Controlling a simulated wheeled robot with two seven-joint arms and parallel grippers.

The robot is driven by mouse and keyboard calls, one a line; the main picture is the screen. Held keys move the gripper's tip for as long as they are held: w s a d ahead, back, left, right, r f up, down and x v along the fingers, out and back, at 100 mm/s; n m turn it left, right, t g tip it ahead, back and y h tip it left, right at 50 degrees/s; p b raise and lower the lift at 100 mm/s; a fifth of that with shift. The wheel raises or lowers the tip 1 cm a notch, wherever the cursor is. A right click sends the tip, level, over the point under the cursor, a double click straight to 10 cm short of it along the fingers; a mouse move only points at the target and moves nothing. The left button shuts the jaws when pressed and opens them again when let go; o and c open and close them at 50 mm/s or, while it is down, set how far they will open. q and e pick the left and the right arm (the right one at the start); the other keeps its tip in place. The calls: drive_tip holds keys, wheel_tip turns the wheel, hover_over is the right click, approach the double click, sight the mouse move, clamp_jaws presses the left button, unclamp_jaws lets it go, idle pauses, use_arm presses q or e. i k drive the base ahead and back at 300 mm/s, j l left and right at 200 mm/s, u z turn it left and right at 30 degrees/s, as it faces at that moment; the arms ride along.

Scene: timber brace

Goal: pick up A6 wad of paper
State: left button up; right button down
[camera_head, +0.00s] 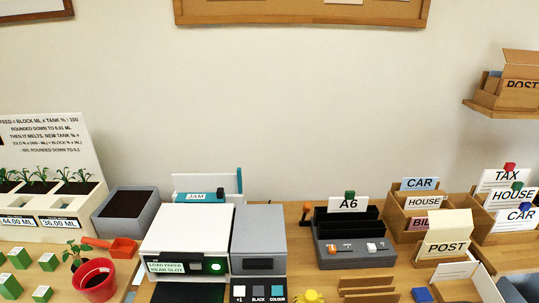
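A white upright piece marked A6 (348,205) stands in the back of a black slotted rack (353,258), right of centre. A small green block sits on its top edge. Its lower part is hidden by the rack, and I cannot tell how thick the paper is. Neither of my grippers shows in this view.
A white and grey printer (187,237) stands left of the rack, with a grey unit (258,245) beside it. Wooden sorters (415,222) with labelled cards stand to the right. A wooden shelf (490,107) hangs upper right.

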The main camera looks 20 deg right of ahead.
sight(349, 203)
drive_tip(key=l+u, duration=0.45)
drive_tip(key=l, duration=0.45)
drive_tip(key=k+l+u, duration=0.1)
drive_tip(key=l+u, duration=0.3)
drive_tip(key=l, duration=0.45)
